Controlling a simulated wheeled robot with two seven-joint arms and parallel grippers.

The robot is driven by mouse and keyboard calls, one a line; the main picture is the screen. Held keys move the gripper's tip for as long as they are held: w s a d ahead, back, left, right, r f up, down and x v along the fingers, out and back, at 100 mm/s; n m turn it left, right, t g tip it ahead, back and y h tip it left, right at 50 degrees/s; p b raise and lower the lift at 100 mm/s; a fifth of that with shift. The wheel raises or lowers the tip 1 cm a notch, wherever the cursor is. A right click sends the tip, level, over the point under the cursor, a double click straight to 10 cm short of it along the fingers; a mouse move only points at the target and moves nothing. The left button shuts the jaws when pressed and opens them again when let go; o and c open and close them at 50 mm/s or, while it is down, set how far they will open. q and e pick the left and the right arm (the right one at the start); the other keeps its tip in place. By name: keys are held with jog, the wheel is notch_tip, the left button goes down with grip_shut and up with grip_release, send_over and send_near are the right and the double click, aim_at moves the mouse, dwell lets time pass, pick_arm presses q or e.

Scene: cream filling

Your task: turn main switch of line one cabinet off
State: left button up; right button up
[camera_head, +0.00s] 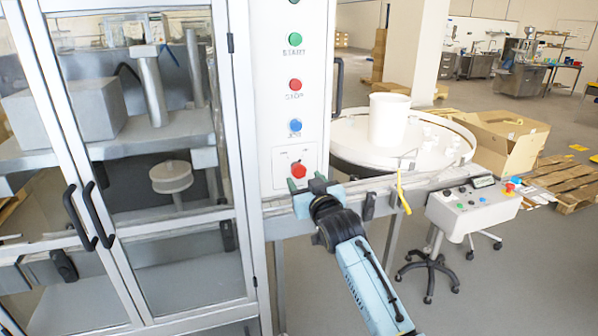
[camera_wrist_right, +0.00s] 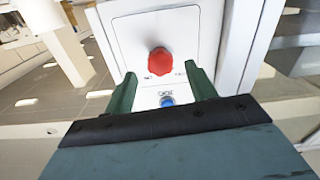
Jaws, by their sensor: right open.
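The main switch is a red knob (camera_head: 298,170) on a white plate (camera_head: 283,157) low on the cabinet's control panel (camera_head: 262,90). In the right wrist view the red knob (camera_wrist_right: 161,61) sits just beyond the fingertips, centred between them. My right gripper (camera_head: 310,185) is open at the lower edge of the plate, just below the knob in the head view. Its two green fingers (camera_wrist_right: 160,85) are apart with nothing between them, and I cannot tell whether they touch the panel. My left gripper is not in view.
Above the switch are a blue button (camera_head: 294,126), a red stop button (camera_head: 295,84) and a green start button (camera_head: 295,39). Glass doors with black handles (camera_head: 90,215) stand left. A round table (camera_head: 350,140) with a white container (camera_head: 389,118) and a control box (camera_head: 473,208) stand right.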

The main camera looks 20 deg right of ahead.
aim_at(300, 174)
jog(key=shift+w+a, duration=0.1)
jog(key=shift+w, duration=2.65)
jog(key=c, duration=1)
